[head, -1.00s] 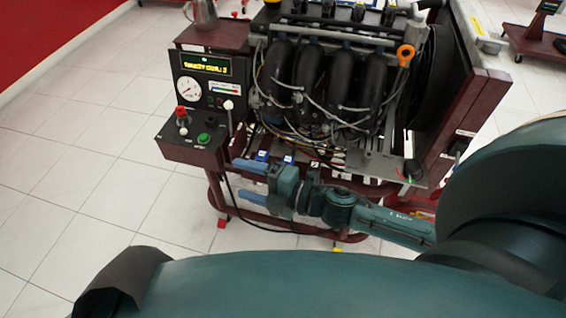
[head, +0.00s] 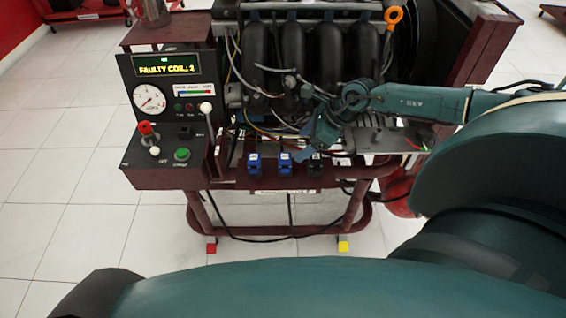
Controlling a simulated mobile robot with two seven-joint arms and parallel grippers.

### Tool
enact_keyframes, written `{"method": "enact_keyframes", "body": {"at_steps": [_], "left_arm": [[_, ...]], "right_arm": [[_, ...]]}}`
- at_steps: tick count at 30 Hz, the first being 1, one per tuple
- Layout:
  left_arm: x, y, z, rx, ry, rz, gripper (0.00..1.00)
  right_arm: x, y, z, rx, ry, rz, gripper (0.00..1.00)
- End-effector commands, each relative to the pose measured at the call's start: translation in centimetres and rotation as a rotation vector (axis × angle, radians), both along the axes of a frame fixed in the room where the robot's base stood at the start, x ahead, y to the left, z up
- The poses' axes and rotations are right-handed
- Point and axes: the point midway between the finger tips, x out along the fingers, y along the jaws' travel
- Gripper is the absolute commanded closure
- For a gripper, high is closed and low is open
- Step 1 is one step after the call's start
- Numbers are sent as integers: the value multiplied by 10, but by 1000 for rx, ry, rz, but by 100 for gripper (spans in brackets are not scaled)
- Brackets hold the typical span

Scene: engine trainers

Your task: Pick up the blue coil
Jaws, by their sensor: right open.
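Two blue coils sit side by side on the front ledge of the engine trainer. The left blue coil (head: 254,165) and the right blue coil (head: 285,165) both have small white labels on top. My right gripper (head: 306,153) hangs just above and to the right of the right blue coil, with its blue fingers pointing down. It is open and no coil shows in it. From this angle I cannot tell whether it touches anything. My left gripper is not in view.
A black coil (head: 315,166) stands right of the blue ones. The control panel (head: 165,67) at left reads "FAULTY COIL: 2". Wires and the engine manifold (head: 290,55) are behind. Floor in front is clear.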

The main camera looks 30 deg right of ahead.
Motion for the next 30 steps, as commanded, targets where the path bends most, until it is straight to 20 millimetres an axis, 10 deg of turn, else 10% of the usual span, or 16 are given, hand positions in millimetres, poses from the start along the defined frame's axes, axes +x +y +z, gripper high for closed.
{"method": "enact_keyframes", "body": {"at_steps": [30], "left_arm": [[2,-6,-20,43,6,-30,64]], "right_arm": [[40,46,-93,5,0,-1,30]]}}
